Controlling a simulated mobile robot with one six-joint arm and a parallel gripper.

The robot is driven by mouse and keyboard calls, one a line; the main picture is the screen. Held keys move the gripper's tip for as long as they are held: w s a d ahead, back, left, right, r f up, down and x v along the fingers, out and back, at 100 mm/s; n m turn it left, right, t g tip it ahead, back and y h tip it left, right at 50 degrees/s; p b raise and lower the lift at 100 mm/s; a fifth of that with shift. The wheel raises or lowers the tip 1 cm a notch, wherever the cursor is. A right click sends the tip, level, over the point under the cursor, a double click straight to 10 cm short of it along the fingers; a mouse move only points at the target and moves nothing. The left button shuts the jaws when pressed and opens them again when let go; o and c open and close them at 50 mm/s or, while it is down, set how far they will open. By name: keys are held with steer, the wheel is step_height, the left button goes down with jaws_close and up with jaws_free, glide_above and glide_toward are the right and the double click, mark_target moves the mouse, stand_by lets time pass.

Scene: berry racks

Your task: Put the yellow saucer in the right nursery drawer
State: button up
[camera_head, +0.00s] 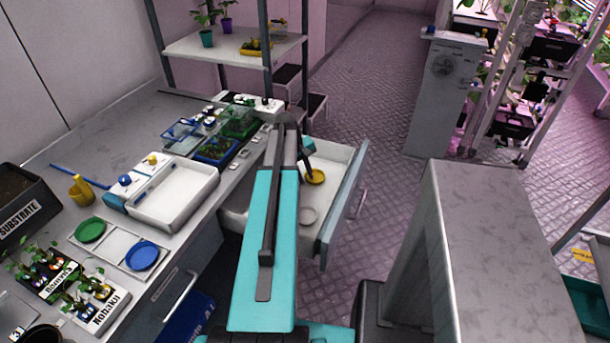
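The yellow saucer (316,177) is in or just above the open drawer (326,196), towards its far end. I cannot tell whether it rests on the drawer floor. The drawer is pulled out from under the counter, and my arm hides its left part. My gripper (308,173) points down into the drawer, with its dark fingers at the left edge of the yellow saucer. The fingers are too small to tell whether they are shut on the rim or apart.
A green saucer (90,230) and a blue saucer (142,256) sit on a white tray (114,245) on the counter. A grey block-like stand (490,225) is at right. Floor beyond the drawer is clear.

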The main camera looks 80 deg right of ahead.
steer(key=shift+r, duration=0.15)
steer(key=b+v, duration=0.1)
steer(key=v, duration=1.1)
stand_by(0.9)
